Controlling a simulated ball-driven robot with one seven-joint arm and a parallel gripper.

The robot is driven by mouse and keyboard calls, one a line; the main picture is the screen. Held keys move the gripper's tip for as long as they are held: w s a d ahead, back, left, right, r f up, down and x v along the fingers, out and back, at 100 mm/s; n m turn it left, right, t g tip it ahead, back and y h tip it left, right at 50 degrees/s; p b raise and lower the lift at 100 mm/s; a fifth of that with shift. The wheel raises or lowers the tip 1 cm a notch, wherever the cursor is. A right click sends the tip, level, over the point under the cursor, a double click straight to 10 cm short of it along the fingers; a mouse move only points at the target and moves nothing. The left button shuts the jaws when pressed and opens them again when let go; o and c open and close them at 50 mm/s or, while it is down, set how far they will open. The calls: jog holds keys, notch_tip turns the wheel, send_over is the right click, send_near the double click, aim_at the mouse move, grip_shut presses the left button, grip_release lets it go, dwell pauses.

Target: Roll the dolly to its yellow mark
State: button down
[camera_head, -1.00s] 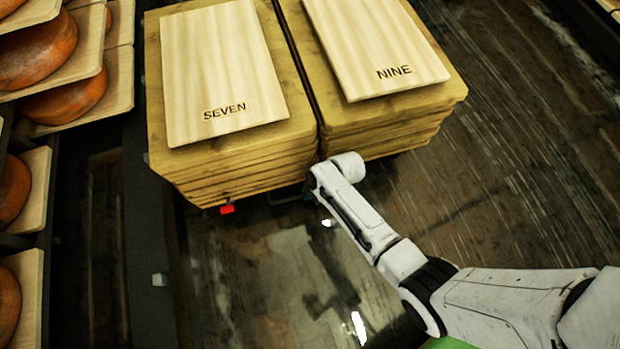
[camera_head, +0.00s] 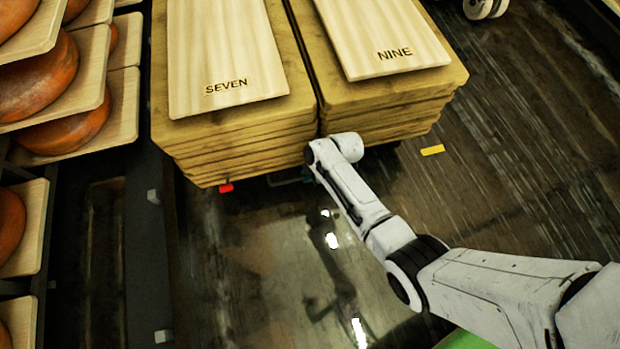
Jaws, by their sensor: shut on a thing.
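The dolly is almost wholly hidden under two side-by-side stacks of wooden boards. The left stack (camera_head: 240,148) has a pale board marked SEVEN (camera_head: 225,55) on top; the right stack (camera_head: 385,110) has one marked NINE (camera_head: 385,35). The yellow mark (camera_head: 432,150) lies bare on the floor, just off the right stack's near right corner. My white arm reaches to the stacks' near side, by the gap between them. My gripper (camera_head: 308,174) is low under the stacks' near edge, shut on the dolly; its fingers are mostly hidden.
Shelves with orange cheese wheels (camera_head: 75,130) on pale boards line the left, close beside the SEVEN stack. A small red piece (camera_head: 226,187) shows under that stack. A white rounded object (camera_head: 484,8) stands at the top right. Wet dark floor lies open to the right.

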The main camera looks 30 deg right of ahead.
jog(key=shift+w+d, duration=0.2)
jog(key=shift+w, duration=0.35)
jog(key=c, duration=1.1)
grip_release()
jog(key=p+v, duration=0.6)
jog(key=v, duration=0.4)
jog(key=shift+s+d+r, duration=0.15)
jog(key=shift+r, duration=0.2)
